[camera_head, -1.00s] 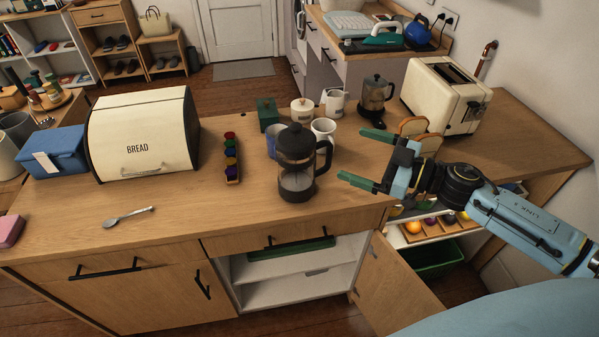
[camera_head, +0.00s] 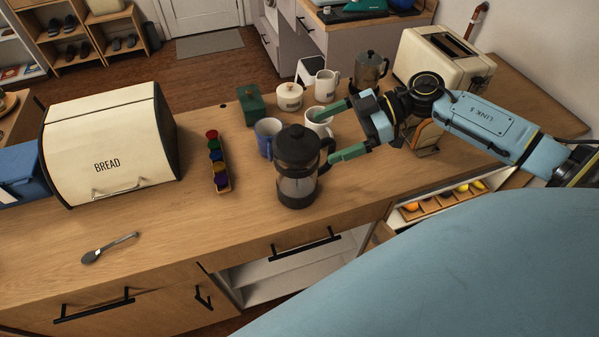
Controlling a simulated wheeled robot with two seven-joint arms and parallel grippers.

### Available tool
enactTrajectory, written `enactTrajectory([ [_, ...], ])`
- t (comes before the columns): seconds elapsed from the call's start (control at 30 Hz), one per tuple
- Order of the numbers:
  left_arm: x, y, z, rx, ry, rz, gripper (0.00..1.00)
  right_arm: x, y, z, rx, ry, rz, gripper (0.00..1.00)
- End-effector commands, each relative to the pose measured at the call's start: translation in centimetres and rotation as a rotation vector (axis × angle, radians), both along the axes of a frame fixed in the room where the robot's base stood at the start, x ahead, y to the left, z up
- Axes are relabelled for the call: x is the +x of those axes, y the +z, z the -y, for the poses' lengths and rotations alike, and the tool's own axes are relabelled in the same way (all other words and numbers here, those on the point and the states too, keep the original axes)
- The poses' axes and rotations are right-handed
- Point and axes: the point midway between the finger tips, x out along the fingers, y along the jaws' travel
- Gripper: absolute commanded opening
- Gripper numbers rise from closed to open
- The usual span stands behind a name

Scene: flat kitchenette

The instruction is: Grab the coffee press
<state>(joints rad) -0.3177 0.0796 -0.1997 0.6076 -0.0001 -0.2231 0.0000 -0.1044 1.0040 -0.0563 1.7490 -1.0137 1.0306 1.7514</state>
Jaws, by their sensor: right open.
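The coffee press (camera_head: 297,168) stands upright on the wooden counter (camera_head: 200,232) near its front edge. It has a black lid, a clear body, a black base and a black handle on its right side. My right gripper (camera_head: 340,131) is open, coming in from the right, with green-tipped fingers pointing left toward the press. One fingertip is close to the handle; I cannot tell whether it touches. The other finger is farther back, over the white mug (camera_head: 319,121). Nothing shows between the fingers. My left gripper is not in view.
A blue mug (camera_head: 268,138) stands close behind the press. A row of coloured capsules (camera_head: 217,162) and a bread box (camera_head: 108,143) are to the left. A moka pot (camera_head: 370,70) and a toaster (camera_head: 436,62) stand behind my right arm. A spoon (camera_head: 110,248) lies front left.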

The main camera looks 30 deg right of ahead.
Motion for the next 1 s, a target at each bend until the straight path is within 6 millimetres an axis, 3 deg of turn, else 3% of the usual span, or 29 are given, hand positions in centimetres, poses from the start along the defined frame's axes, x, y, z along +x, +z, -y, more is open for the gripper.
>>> enactTrajectory([
  [0.13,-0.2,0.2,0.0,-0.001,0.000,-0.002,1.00,0.7,-0.6,-1.6,0.002,-0.001,0.001,1.00],
  [0.43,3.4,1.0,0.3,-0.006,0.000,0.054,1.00,1.3,-1.9,-4.2,0.005,-0.001,0.000,1.00],
  [0.63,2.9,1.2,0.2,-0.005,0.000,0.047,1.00,2.0,-3.0,-6.2,0.003,-0.002,0.000,1.00],
  [0.9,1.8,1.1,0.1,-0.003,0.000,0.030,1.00,2.1,-3.2,-6.5,0.000,-0.001,-0.001,1.00],
  [1.0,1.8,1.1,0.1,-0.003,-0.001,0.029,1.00,2.1,-3.2,-6.5,0.000,-0.001,-0.001,0.88],
])
